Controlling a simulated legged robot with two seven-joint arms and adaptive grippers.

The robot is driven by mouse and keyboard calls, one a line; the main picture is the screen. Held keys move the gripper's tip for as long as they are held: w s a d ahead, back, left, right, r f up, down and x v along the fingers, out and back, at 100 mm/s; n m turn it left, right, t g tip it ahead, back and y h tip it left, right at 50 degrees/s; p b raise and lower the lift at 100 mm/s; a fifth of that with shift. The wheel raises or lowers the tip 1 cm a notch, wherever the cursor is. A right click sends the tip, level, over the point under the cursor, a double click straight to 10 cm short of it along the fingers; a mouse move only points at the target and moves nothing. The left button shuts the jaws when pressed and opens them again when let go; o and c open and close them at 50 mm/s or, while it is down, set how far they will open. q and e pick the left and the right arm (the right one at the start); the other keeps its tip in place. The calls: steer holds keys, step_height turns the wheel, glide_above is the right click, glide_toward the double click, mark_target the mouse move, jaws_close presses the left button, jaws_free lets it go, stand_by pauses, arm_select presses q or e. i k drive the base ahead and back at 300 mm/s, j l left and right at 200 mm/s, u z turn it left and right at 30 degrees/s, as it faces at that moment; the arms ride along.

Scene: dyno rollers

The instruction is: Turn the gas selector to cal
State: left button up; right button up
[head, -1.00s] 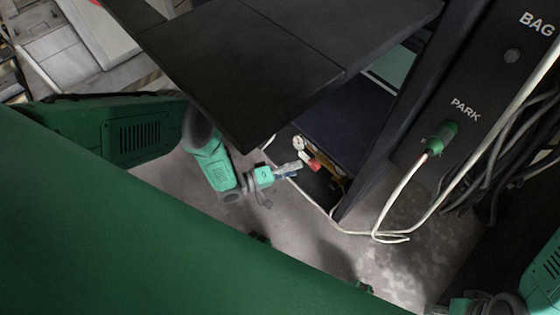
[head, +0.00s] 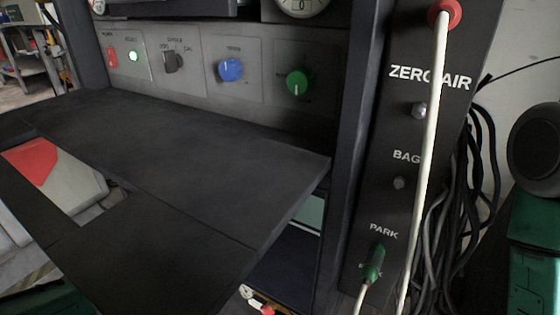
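A grey panel (head: 200,88) with controls stands at the back of the dark bench. Its black selector knob (head: 172,62) sits left of the middle, with small lettering around its top. One label at the knob's upper right seems to read CAL. The knob's grip looks roughly upright; I cannot tell exactly which label it points to. Neither of my grippers shows in the head view. Only green parts of my own body show at the lower left and right edges.
Right of the black knob are a blue knob (head: 230,69) and a green knob (head: 298,82). A red switch (head: 112,57) and a lit green button (head: 134,56) are left of it. The dark shelf (head: 180,150) juts out below. A post (head: 410,130) with a white hose stands right.

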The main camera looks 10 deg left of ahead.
mark_target(173, 61)
steer(key=k+j, duration=0.35)
steer(key=j, duration=0.15)
steer(key=k+j, duration=0.35)
steer(key=j, duration=0.2)
